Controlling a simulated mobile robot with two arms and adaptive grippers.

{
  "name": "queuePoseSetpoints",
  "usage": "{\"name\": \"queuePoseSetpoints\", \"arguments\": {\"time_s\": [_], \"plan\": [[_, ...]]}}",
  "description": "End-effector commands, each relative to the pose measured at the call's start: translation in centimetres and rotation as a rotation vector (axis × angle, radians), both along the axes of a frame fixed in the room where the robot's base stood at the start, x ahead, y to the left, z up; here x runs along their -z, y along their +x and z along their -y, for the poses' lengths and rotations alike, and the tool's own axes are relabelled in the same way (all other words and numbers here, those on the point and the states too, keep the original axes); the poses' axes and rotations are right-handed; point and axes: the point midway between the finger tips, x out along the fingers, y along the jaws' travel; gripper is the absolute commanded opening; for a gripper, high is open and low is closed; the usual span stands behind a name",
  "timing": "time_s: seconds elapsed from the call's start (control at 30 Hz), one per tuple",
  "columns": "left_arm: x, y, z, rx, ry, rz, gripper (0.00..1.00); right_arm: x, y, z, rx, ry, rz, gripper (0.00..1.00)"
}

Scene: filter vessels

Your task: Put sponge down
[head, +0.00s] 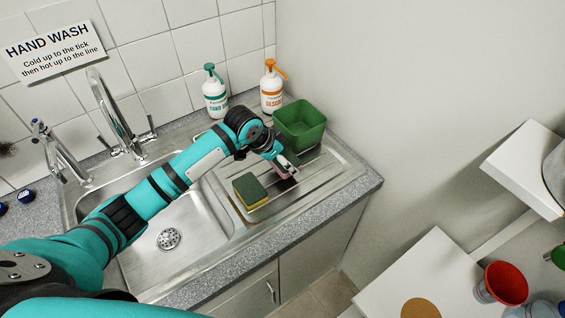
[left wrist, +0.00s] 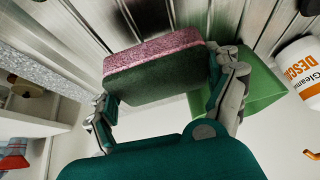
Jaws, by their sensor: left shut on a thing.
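My left gripper (head: 285,165) is over the right part of the ribbed steel drainer (head: 318,180), just in front of the green tub. It is shut on a pink and dark green sponge (left wrist: 165,68), with one finger at each end in the left wrist view. In the head view the sponge is mostly hidden by the gripper, with a little pink showing. I cannot tell whether it touches the drainer. A second sponge (head: 249,191), yellow and dark green, lies on the drainer to the left of the gripper. My right gripper is not in view.
A green tub (head: 300,124) stands at the back of the drainer. A teal-capped bottle (head: 215,96) and an orange-capped bottle (head: 271,92) stand behind, by the wall. The sink basin (head: 190,225) and taps are to the left. The drainer's right front is bare.

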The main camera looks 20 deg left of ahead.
Motion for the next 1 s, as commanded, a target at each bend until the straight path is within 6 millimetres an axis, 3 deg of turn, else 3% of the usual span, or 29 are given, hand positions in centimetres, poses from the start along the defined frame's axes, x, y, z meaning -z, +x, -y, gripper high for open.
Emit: {"name": "queuePoseSetpoints", "arguments": {"time_s": [0.2, 0.33, 0.67, 0.7, 0.8, 1.0], "plan": [[2.4, 0.0, -0.1, -0.002, 0.001, -0.006, 0.58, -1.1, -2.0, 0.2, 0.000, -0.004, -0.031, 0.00], [3.4, 0.0, 0.0, 0.001, 0.002, -0.001, 0.58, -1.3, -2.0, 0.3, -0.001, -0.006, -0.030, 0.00], [3.8, 0.0, -0.1, -0.001, 0.001, 0.000, 0.58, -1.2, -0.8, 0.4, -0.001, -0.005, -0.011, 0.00], [3.9, 0.1, -0.1, -0.001, 0.001, 0.000, 0.89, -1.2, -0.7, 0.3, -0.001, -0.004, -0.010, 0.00], [3.8, 0.0, -0.1, -0.001, 0.001, 0.000, 1.00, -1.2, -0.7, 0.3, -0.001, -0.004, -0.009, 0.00], [3.8, 0.0, -0.1, -0.001, 0.001, 0.000, 1.00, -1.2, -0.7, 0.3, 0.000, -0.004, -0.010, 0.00]]}}
